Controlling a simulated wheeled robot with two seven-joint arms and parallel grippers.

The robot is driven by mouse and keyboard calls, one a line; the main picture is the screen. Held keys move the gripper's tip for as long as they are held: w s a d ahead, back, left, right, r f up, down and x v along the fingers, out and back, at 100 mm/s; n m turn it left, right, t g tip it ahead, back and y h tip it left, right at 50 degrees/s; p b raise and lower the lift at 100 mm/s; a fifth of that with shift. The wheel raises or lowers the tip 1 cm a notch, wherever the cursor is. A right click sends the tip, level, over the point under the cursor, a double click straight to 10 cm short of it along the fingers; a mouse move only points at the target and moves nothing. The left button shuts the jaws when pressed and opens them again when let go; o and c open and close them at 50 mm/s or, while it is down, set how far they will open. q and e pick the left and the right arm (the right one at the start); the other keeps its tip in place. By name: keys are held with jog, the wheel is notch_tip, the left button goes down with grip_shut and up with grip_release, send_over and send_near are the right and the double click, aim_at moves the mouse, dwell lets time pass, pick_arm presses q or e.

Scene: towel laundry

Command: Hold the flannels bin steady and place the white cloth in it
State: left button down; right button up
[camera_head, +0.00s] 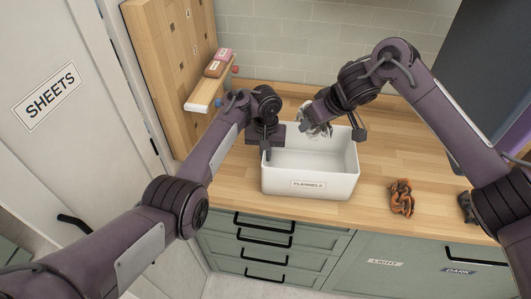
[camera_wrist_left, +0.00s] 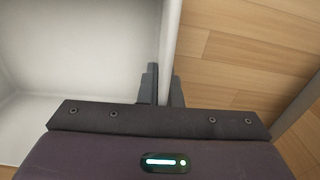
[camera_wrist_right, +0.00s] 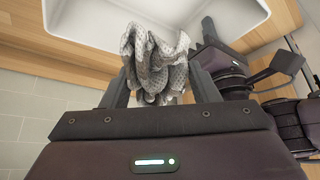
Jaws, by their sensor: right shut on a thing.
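The white flannels bin (camera_head: 312,187) stands on the wooden counter with its label facing front. My left gripper (camera_head: 266,150) is at the bin's left wall; in the left wrist view its fingers (camera_wrist_left: 164,88) lie close on either side of the wall (camera_wrist_left: 169,35), shut on it. My right gripper (camera_head: 322,128) is over the back of the bin, shut on the white cloth. The cloth (camera_wrist_right: 152,62) is crumpled, pale with small dark dots, and bunched between the fingers. In the head view the cloth is partly hidden by the gripper. The visible bin floor is empty.
An orange-brown crumpled cloth (camera_head: 401,197) lies right of the bin, and a dark grey one (camera_head: 466,207) lies farther right, partly behind my right arm. A wooden pegboard with a small shelf (camera_head: 204,96) stands at the left. Drawers labelled LIGHT (camera_head: 385,262) and DARK are below.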

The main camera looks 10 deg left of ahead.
aim_at(327, 136)
notch_tip(327, 136, down, 10)
jog(key=shift+r, duration=0.2)
dwell(0.8)
jog(key=o, duration=1.1)
jog(key=shift+c, duration=0.2)
jog(key=shift+r, duration=0.1)
jog(key=v, duration=1.2)
pick_arm(q)
jog(key=c, duration=1.5)
grip_release()
jog(key=shift+c, duration=0.2)
jog(key=shift+r, duration=0.15)
